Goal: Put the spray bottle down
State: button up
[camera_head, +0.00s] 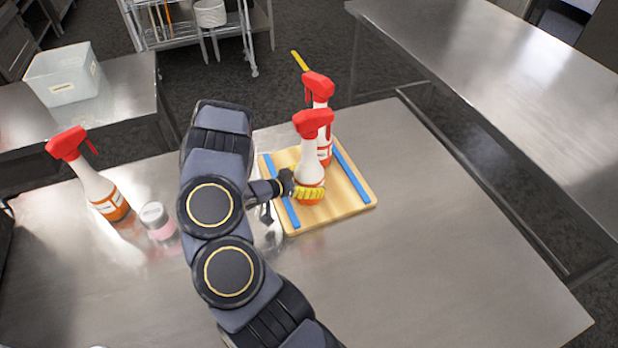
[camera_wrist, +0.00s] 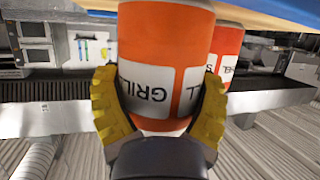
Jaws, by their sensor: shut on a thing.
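My gripper (camera_head: 297,190) is shut on a white and orange spray bottle (camera_head: 311,158) with a red trigger head, low on its body. The bottle is upright, over or on a wooden board (camera_head: 345,205) with two blue strips. I cannot tell whether its base touches the board. In the wrist view, yellow finger pads (camera_wrist: 160,110) press both sides of the bottle's printed label (camera_wrist: 155,80). A second spray bottle (camera_head: 319,95) of the same kind stands just behind it on the board. It shows partly hidden in the wrist view (camera_wrist: 227,45).
A third spray bottle (camera_head: 95,187) and a small pink jar (camera_head: 158,222) with a pale lid stand on the left of the steel table (camera_head: 450,270). The table's right side is clear. A translucent bin (camera_head: 68,75) sits on another counter.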

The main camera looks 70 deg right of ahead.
jog(key=o, duration=1.1)
jog(key=shift+c, duration=0.2)
jog(key=shift+r, duration=0.15)
jog(key=v, duration=1.2)
